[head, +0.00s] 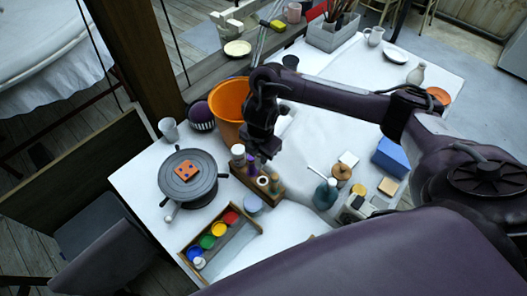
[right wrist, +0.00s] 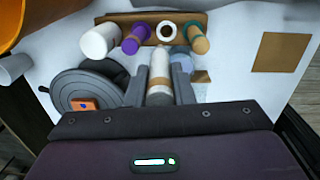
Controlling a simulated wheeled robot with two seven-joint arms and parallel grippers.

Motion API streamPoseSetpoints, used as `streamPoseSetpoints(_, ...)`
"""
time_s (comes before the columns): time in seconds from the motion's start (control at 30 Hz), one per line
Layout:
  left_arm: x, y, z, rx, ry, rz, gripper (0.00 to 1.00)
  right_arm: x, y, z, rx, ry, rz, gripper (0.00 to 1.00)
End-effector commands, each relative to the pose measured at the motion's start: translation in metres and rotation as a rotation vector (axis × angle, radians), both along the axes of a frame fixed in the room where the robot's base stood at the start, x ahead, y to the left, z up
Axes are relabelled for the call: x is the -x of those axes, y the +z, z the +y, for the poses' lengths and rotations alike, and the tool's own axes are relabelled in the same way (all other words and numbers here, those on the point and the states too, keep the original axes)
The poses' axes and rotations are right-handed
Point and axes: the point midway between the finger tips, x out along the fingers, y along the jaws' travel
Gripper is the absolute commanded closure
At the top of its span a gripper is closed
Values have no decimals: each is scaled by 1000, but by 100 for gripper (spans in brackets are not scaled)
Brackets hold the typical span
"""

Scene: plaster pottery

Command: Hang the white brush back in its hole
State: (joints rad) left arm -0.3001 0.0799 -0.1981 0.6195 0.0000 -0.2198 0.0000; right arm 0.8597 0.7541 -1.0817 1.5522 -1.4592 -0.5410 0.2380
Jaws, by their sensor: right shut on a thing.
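My right gripper (right wrist: 160,75) is shut on the white brush (right wrist: 159,66), a pale cylinder with a tan band between its two grey fingers. In the head view the right gripper (head: 264,152) points down above the wooden rack (head: 268,196), and the held brush is mostly hidden there. The rack also shows in the right wrist view (right wrist: 150,18), ahead of the fingers. It carries a white cylinder (right wrist: 100,41), a purple one (right wrist: 134,38) and a green-and-tan one (right wrist: 195,36). Between the last two is a white ring with a dark centre (right wrist: 166,31). My left gripper is out of view.
An orange bucket (head: 228,103) stands behind the rack. A grey turntable (head: 196,192) with an orange block (head: 186,172) is to its left. A pale blue cup (head: 252,204) and a paint tray (head: 238,252) are in front. A teal bottle (head: 325,193) stands to the right.

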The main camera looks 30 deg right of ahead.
Motion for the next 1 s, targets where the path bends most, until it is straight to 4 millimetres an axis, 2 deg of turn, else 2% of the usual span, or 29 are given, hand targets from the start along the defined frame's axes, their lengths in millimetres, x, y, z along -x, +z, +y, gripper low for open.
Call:
streamPoseSetpoints(0.33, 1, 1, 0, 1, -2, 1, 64, 7, -15, -9, 21, 99, -10, 100)
streamPoseSetpoints(0.8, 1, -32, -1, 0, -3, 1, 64, 7, -46, -8, 20, 97, -10, 100)
streamPoseSetpoints(1.0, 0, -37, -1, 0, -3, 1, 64, 7, -50, -8, 20, 97, -10, 100)
